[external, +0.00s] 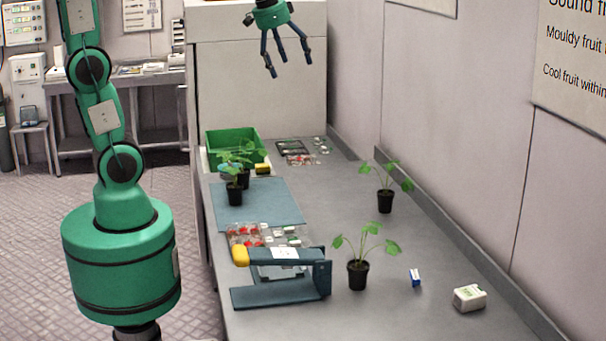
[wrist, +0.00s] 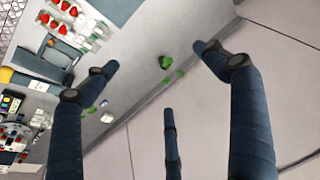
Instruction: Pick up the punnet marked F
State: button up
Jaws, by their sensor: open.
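Clear punnets with red berries and pale labels (external: 243,236) stand in a cluster near the front of the bench, partly hidden behind a blue press-like device. More punnets (external: 300,159) lie at the far end of the bench. In the wrist view, punnets with red berries (wrist: 58,27) show at the upper left, and others (wrist: 14,140) at the lower left edge. I cannot read any letter, so I cannot tell which is F. My gripper (external: 287,66) is open and empty, high above the far end of the bench; its three spread fingers also show in the wrist view (wrist: 158,74).
The blue device with a yellow knob (external: 241,256) stands at the front. Potted plants (external: 358,273) (external: 385,200) (external: 235,194) rise from the bench. A green crate (external: 222,140) is at the back left. A blue mat (external: 280,204), small blue box (external: 414,278) and white box (external: 469,298) lie there too.

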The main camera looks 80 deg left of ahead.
jog(key=w+a+f+g+b, duration=0.1)
jog(key=w+a+f, duration=0.4)
jog(key=a, duration=0.4)
jog(key=w+a+f, duration=0.2)
jog(key=w+a, duration=0.5)
jog(key=a, duration=0.3)
jog(key=w+a+f+g+b, duration=0.1)
jog(key=w+a+f, duration=0.4)
jog(key=a, duration=0.4)
jog(key=a+f+g+h+b, duration=0.1)
jog(key=a+f, duration=2.6)
jog(key=a, duration=0.4)
jog(key=shift+g, duration=0.4)
jog(key=shift+f+b, duration=0.1)
jog(key=shift+b, duration=0.2)
jog(key=shift+f+b, duration=0.9)
jog(key=shift+f, duration=3.25)
jog(key=shift+f, duration=0.1)
